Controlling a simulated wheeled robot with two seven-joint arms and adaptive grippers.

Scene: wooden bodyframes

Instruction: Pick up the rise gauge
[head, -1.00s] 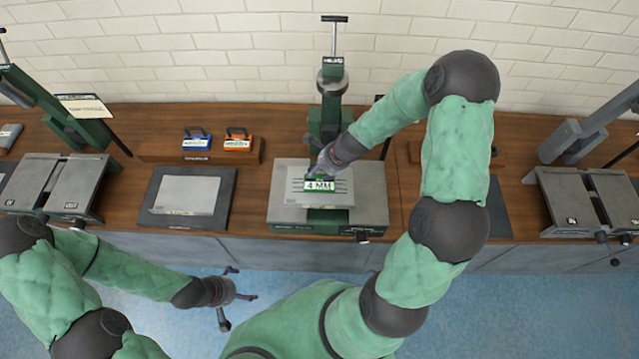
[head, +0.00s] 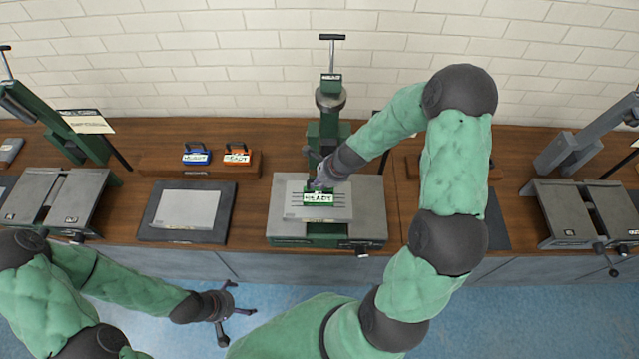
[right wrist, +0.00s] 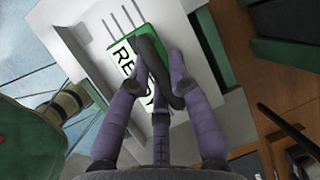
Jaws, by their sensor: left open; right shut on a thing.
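The rise gauge appears to be the small green block (head: 323,201) with a white label and a dark handle. It is over the light grey slotted plate of the middle green press (head: 370,215). My right gripper (head: 318,182) is shut on its handle from above. In the right wrist view the fingers (right wrist: 172,92) close around the dark handle, and the green block (right wrist: 137,42) shows a partly hidden label starting "RE". I cannot tell whether the block touches the plate. My left gripper (head: 236,308) is open and empty, in front of the bench.
A blue gauge (head: 197,155) and an orange gauge (head: 237,155) stand on a wooden rack (head: 180,168) behind a dark mat (head: 152,225) with a grey sheet. Other presses stand at left (head: 50,205) and right (head: 590,212). The press column (head: 329,120) rises behind my right gripper.

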